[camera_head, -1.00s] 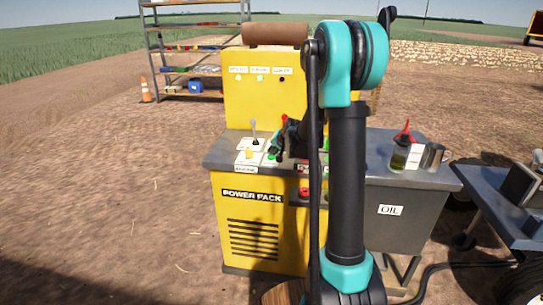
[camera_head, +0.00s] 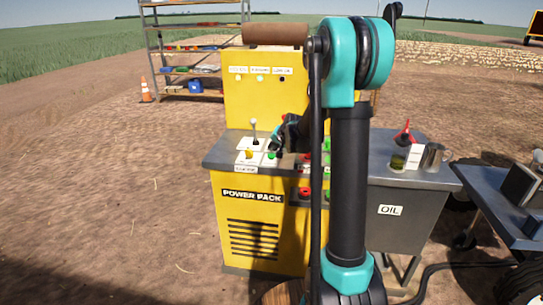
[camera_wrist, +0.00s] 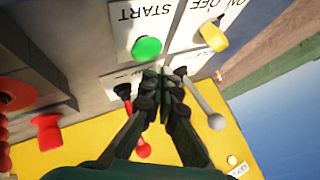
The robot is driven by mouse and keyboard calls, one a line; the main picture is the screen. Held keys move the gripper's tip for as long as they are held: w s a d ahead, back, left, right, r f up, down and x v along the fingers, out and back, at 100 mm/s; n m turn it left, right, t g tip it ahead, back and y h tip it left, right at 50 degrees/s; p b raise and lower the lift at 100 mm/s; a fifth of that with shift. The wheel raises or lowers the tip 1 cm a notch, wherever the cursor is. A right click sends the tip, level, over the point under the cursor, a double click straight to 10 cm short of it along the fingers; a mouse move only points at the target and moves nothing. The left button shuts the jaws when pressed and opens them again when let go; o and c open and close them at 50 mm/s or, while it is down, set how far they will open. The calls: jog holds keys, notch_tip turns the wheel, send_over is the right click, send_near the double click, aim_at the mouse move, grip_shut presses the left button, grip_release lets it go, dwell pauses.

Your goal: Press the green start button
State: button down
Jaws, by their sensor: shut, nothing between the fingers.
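The green start button (camera_wrist: 147,48) is a round cap on a white plate marked START, upside down in the wrist view. It also shows in the head view (camera_head: 272,155) on the power pack's (camera_head: 240,182) sloping control panel. My gripper (camera_wrist: 162,73) is shut and empty. In the wrist view its fingertips appear just below and to the right of the green button, with a small gap in the picture. In the head view my gripper (camera_head: 274,145) hangs over the panel just above the button. Whether it touches anything cannot be told.
A yellow ON/OFF knob (camera_wrist: 213,37) sits beside the button. A lever with a grey ball (camera_wrist: 216,121) stands close to my fingers. An oil cabinet (camera_head: 405,210) carrying a bottle and jug stands right.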

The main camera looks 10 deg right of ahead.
aim_at(272, 155)
jog(key=shift+r, duration=0.1)
jog(key=shift+r, duration=2.45)
jog(key=s+d+f+n+g+h, duration=0.1)
jog(key=s+f, duration=0.3)
jog(key=s, duration=0.9)
jog(key=s+d+f+n+g+h, duration=0.1)
jog(key=s+f, duration=0.3)
jog(key=s, duration=1)
jog(key=s+d+f+n+g, duration=0.1)
jog(key=s+f, duration=0.4)
jog(key=s, duration=0.9)
jog(key=shift+d+n+g+h, duration=0.4)
jog(key=shift+n+g, duration=0.4)
jog(key=shift+n, duration=0.4)
jog(key=shift+r, duration=0.1)
